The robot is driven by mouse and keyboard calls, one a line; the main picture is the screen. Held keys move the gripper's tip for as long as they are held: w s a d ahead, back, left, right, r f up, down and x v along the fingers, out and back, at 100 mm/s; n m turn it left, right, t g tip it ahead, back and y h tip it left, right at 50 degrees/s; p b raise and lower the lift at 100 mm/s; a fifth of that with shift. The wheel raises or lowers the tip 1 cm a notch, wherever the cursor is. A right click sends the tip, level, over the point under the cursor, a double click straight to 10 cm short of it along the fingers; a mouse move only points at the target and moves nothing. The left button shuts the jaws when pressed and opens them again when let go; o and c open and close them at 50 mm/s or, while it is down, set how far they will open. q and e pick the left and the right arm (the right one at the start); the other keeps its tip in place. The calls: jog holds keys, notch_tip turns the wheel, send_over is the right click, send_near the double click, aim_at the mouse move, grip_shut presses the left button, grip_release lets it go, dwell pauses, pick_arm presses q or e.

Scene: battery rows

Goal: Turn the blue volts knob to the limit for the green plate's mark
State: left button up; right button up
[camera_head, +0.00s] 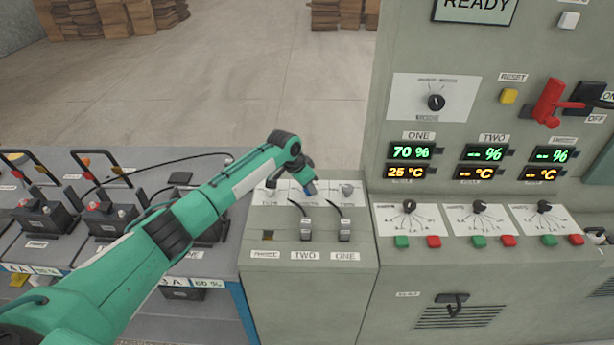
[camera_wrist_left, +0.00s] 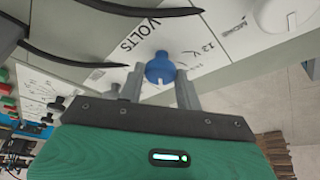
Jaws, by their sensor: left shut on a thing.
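The blue volts knob (camera_wrist_left: 160,68) sits on a white dial plate (camera_wrist_left: 190,50) printed VOLTS and 12 V in the left wrist view. My left gripper (camera_wrist_left: 158,82) is shut on the knob, a finger on each side. I cannot make out a green plate for certain. My right gripper is not in view.
Black cables run to sockets labelled TWO and ONE (camera_head: 345,256). A tall panel (camera_head: 420,50) with displays and dials rises at right. Batteries (camera_head: 108,219) stand on racks at left. Open floor lies behind.

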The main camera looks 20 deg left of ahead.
pick_arm(q)
jog(key=n+p, duration=0.2)
jog(key=n+y+p, duration=0.1)
jog(key=n+p, duration=0.1)
jog(key=n+t+y+p, duration=0.1)
jog(key=n+p, duration=0.1)
jog(key=shift+d+r+n+p, duration=0.25)
jog(key=shift+n+p, duration=0.05)
jog(key=shift+d+f+n+y+p, duration=0.1)
jog(key=shift+n+y+p, duration=0.6)
jog(key=shift+n, duration=0.5)
jog(key=shift+n+y+p, duration=0.4)
jog(key=shift+n+p, duration=0.05)
jog(key=shift+n, duration=0.75)
jog(key=o, duration=1)
jog(key=shift+f, duration=0.1)
jog(key=shift+c, duration=0.2)
jog(key=b+v, duration=0.2)
jog(key=v, duration=1.2)
jog(key=shift+w+f, duration=0.1)
